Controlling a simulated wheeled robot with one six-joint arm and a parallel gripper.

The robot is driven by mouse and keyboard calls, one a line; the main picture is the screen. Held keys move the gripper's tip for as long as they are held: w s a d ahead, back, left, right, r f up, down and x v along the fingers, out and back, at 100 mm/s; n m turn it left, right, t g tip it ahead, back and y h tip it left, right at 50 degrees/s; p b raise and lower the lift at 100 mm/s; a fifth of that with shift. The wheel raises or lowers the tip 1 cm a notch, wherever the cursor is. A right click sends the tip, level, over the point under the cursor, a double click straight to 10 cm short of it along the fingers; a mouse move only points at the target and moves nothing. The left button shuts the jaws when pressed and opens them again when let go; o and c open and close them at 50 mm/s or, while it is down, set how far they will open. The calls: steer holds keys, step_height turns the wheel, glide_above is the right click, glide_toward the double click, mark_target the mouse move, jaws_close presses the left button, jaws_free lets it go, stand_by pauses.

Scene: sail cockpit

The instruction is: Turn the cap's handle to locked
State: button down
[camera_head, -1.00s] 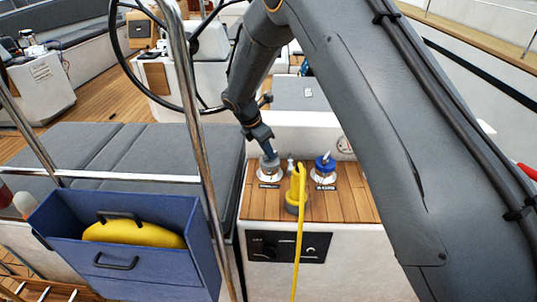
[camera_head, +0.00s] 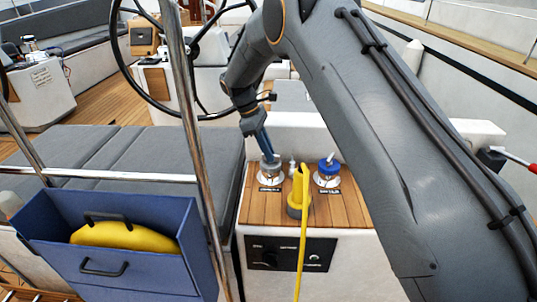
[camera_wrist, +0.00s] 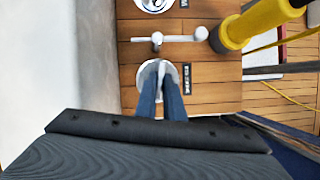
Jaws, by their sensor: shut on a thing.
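The cap (camera_head: 270,176) is a round pale metal fitting on the left of the teak-topped locker, with a dark label in front. It also shows in the wrist view (camera_wrist: 145,74), where its thin upright handle (camera_wrist: 161,72) stands between my fingers. My gripper (camera_head: 266,156) reaches down onto the cap from above. Its two blue fingers, seen in the wrist view (camera_wrist: 160,98), are shut on the handle. The fingers hide part of the handle and cap. I cannot read the handle's lock position.
A blue-topped cap (camera_head: 328,172) stands to the right. A yellow plug with a cable (camera_head: 299,190) stands in front between the caps, near a small metal fitting (camera_head: 291,167). A blue bin (camera_head: 118,245) and steel rail (camera_head: 190,130) are at left.

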steer(key=shift+m, duration=0.5)
steer(key=c, duration=1.8)
jaws_free()
steer(key=shift+c, duration=0.2)
steer(key=b+v, duration=0.2)
steer(key=v, duration=0.5)
steer(key=shift+w+r, duration=0.15)
steer(key=shift+r, duration=0.2)
steer(key=shift+a, duration=0.15)
